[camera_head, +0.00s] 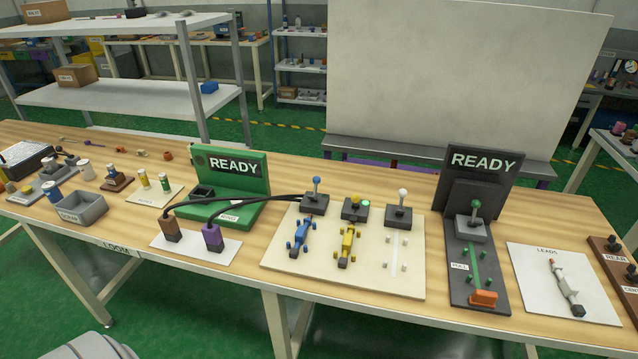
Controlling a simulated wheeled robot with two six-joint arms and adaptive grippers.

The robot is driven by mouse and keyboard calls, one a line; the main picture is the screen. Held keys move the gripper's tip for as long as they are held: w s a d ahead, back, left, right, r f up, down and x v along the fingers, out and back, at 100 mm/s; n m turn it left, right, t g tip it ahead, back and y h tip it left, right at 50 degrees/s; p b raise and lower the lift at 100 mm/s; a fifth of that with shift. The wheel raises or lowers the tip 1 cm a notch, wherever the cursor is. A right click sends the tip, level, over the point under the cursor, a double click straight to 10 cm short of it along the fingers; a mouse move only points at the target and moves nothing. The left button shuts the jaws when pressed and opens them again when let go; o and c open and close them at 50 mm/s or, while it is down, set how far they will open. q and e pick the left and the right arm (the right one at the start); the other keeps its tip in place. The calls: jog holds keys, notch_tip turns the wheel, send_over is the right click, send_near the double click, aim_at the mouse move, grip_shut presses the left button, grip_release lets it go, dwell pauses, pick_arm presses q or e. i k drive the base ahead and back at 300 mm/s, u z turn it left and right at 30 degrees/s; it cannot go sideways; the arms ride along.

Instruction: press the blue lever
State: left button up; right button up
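The blue lever (316,186) stands upright on a small dark box at the back left of a cream board (377,283) on the wooden table. Beside it to the right are a yellow-knobbed lever (355,200) with a lit green spot on its box and a white-knobbed lever (402,195). In front of the blue lever lies a blue piece (301,236) on the board. A yellow piece (347,243) lies in front of the yellow lever. Neither of my grippers is in view.
A green READY stand (255,175) is at the left, with black cables running from the purple and brown plugs toward the blue lever's box. A dark READY stand (483,160) with a green lever (475,206) is at the right. Space above the board is clear.

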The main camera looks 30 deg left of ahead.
aim_at(316, 179)
jog(key=z, duration=0.75)
jog(key=k, duration=0.8)
jog(key=u, duration=0.65)
jog(key=i, duration=0.5)
